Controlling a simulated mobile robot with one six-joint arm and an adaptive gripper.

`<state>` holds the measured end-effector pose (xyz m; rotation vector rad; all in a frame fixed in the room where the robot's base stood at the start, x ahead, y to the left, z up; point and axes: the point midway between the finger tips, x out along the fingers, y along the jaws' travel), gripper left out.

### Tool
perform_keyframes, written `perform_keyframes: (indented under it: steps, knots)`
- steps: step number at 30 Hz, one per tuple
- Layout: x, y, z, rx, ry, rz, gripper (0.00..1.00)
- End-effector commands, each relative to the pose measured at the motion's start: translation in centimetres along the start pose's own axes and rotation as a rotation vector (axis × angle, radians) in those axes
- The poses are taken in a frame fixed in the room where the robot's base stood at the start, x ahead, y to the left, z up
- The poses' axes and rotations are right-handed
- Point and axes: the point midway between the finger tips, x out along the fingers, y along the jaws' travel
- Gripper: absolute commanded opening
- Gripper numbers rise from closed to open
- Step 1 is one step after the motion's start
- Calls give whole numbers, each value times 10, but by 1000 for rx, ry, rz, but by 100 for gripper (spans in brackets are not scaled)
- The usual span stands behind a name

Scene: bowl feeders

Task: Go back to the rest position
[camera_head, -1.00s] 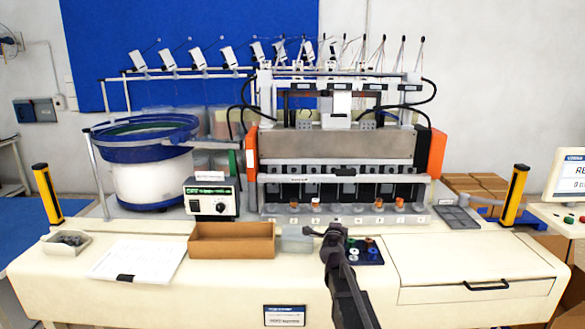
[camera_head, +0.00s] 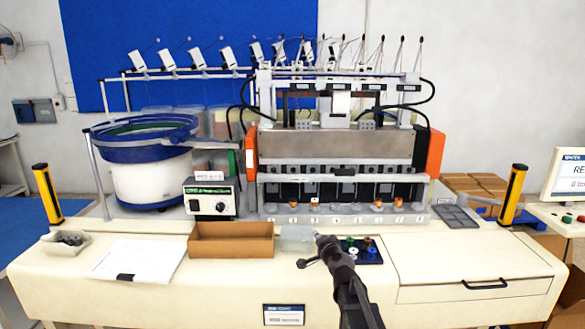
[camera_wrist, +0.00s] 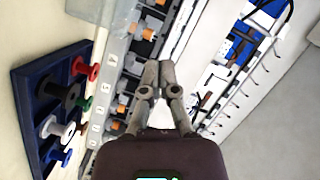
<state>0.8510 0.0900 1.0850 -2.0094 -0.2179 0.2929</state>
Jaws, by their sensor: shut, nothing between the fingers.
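My gripper (camera_head: 305,262) is in front of the machine, above the cream worktop, near the clear box. In the wrist view its two dark fingers (camera_wrist: 159,68) meet at the tips, shut with nothing between them. My arm reaches up from the bottom edge and hides part of the worktop and the left side of the dark blue spool tray (camera_head: 377,262). That tray also shows at the left of the wrist view (camera_wrist: 29,118), with red, black, green, white and blue spools in it.
The winding machine (camera_head: 335,146) stands behind, with several copper-coloured spools along its front row. A brown open box (camera_head: 231,254), a clear box (camera_head: 296,238) and a white sheet (camera_head: 137,258) lie left of my arm. The right worktop (camera_head: 470,253) is clear.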

Motion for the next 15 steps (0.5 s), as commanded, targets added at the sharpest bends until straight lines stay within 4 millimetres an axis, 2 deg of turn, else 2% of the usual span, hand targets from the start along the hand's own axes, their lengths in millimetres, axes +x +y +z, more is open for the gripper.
perform_keyframes:
  steps: [1, 6, 11, 15]
  knots:
    - [-11, 4, 11, -46, -54, 15, 0]
    - [-39, 25, 46, -208, -253, 92, 0]
    - [-74, 54, 73, -344, -438, 196, 0]
    - [-111, 83, 89, -450, -594, 312, 0]
